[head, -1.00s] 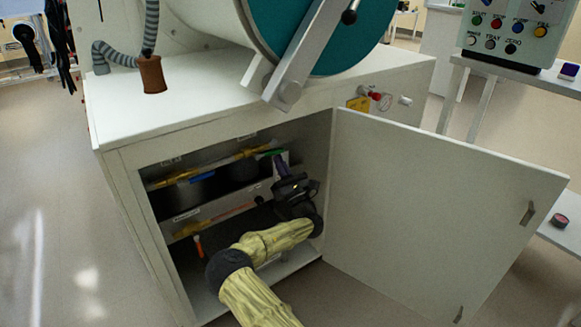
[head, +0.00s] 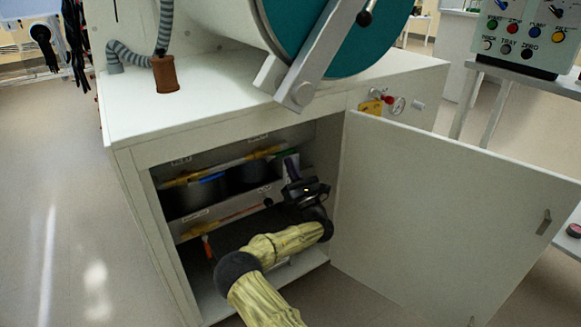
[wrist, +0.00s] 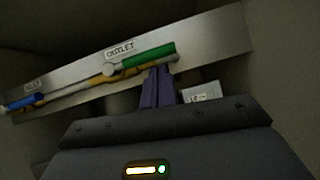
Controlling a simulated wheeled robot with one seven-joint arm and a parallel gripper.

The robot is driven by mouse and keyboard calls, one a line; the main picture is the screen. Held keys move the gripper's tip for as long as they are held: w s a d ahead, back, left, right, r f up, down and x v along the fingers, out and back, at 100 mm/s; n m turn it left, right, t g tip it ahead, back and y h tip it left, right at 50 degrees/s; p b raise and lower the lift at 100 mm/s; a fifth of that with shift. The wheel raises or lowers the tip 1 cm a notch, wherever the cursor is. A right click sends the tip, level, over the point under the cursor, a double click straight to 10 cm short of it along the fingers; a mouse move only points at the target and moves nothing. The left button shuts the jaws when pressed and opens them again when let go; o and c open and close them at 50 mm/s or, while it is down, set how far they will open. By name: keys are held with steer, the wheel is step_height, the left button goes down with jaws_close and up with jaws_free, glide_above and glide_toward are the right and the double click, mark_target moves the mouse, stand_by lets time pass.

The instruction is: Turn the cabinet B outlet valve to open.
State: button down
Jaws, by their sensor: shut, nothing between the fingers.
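The outlet valve has a green lever handle (wrist: 148,55) under an OUTLET label (wrist: 119,49) in the wrist view. The handle lies nearly along the yellow pipe (wrist: 120,77), slanting up to the right. My gripper (wrist: 158,72) has its purple fingers together and empty, just below the handle's right part. I cannot tell whether they touch it. In the head view my gripper (head: 289,162) reaches into the open cabinet (head: 132,165), near the upper pipe's right end. The green handle is largely hidden there. No cabinet letter is readable.
A blue handle (wrist: 22,102) sits farther left on the same pipe. Inside the cabinet are dark cylinders (head: 195,197) and a lower pipe with an orange-red part (head: 240,212). The open door (head: 440,215) stands to the right of my arm. The cabinet walls are close around the gripper.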

steer(key=w+f+p+v, duration=0.1)
steer(key=f+v, duration=0.1)
steer(key=v, duration=1)
steer(key=shift+p, duration=0.35)
steer(key=shift+w+d+f, duration=0.1)
steer(key=shift+w+d, duration=0.05)
